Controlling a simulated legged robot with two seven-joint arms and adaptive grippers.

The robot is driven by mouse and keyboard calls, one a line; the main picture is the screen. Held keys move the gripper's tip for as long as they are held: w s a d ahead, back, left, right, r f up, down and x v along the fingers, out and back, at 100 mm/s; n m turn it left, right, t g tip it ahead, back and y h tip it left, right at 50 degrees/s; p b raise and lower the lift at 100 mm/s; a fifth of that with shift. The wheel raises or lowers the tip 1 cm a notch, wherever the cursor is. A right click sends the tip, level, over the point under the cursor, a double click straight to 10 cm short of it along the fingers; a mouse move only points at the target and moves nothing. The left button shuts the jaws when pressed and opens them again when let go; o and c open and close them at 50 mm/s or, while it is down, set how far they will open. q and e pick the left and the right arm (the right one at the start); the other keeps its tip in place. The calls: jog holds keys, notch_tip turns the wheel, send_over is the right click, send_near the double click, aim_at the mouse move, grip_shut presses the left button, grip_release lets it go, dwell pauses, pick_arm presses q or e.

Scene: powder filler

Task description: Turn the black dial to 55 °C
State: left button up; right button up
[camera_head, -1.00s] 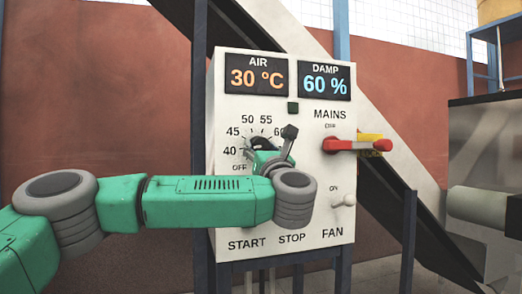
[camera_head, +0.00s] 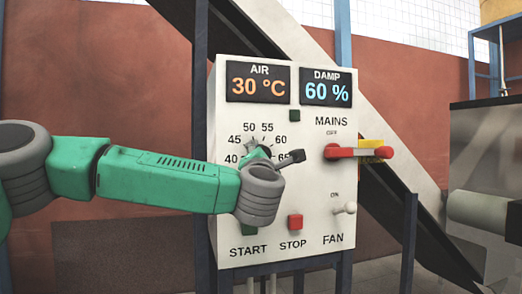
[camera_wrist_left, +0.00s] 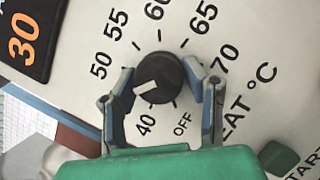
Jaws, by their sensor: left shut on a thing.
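The black dial (camera_wrist_left: 165,72) is on the white panel, ringed by temperature numbers. Its white mark points to the lower left in the left wrist view, between 40 and 50, near where 45 lies; a finger hides that number there. My left gripper (camera_wrist_left: 159,73) is shut on the dial, one finger on each side. In the head view my left gripper (camera_head: 258,155) covers most of the dial, and the 45, 50, 55 and 60 labels show around it.
The panel (camera_head: 225,130) carries an air display (camera_head: 258,87) reading 30 °C and a damp display (camera_head: 326,91) reading 60 %. A red mains lever (camera_head: 358,152), fan switch (camera_head: 344,208), red stop button (camera_head: 295,222) and green start button (camera_head: 250,228) are nearby.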

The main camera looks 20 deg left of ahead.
pick_arm(q)
jog(key=m+g+p, duration=0.1)
jog(key=m+p, duration=0.3)
jog(key=p, duration=0.1)
jog(key=m+g+h+p, duration=0.1)
jog(key=m+p, duration=0.3)
jog(key=p, duration=0.1)
jog(key=m+g+h+p, duration=0.1)
jog(key=m+g+p, duration=0.1)
jog(key=p, duration=0.4)
jog(key=shift+r+m, duration=0.3)
jog(key=shift+m, duration=0.6)
jog(key=shift+f+m+g+p, duration=0.15)
jog(key=shift+m+g+p, duration=0.15)
jog(key=shift+m+p, duration=0.35)
jog(key=shift+f+p, duration=0.15)
jog(key=shift+p, duration=0.25)
jog(key=shift+f, duration=0.1)
jog(key=o, duration=1.1)
jog(key=shift+c, duration=0.2)
jog(key=shift+o, duration=0.4)
jog(key=shift+w+d, duration=0.1)
jog(key=shift+w, duration=0.1)
jog(key=shift+s, duration=0.1)
